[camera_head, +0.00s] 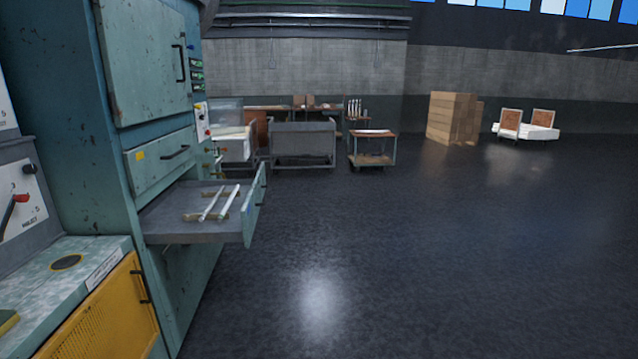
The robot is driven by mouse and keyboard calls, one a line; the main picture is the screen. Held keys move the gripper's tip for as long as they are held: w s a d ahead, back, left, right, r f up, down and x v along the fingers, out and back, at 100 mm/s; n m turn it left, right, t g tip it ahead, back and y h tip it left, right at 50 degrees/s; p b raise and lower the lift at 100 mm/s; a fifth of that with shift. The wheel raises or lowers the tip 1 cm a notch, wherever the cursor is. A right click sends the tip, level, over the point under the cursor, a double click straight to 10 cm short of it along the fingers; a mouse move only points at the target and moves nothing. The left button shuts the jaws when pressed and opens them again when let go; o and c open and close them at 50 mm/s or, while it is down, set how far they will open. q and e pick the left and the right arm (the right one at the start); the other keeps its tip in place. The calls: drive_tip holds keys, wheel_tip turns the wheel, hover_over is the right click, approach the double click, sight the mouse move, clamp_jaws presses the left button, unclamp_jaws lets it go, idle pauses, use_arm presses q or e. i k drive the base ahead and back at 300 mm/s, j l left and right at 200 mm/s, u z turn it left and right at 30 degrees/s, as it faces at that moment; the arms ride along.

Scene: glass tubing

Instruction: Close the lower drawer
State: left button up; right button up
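The lower drawer (170,222) is pulled out of the teal cabinet (85,120) on the left side of the head view. It extends to the right, and its front panel (254,205) faces right with a handle on its outer side. White glass tubes (229,203) lie on brown supports inside the drawer. The upper drawer (160,163) just above it looks shut, with a dark handle. Neither of my grippers shows in the view.
A counter (50,285) with a yellow panel (110,315) stands at the lower left, in front of the cabinet. Carts (303,145), a small trolley (372,150) and stacked boxes (450,118) stand far back. The dark floor (420,250) right of the drawer is clear.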

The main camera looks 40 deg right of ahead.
sight(171, 218)
drive_tip(key=i+l+z, duration=0.35)
drive_tip(key=l, duration=0.25)
drive_tip(key=i+l+z, duration=0.3)
drive_tip(key=i+l, duration=0.2)
drive_tip(key=i, duration=0.15)
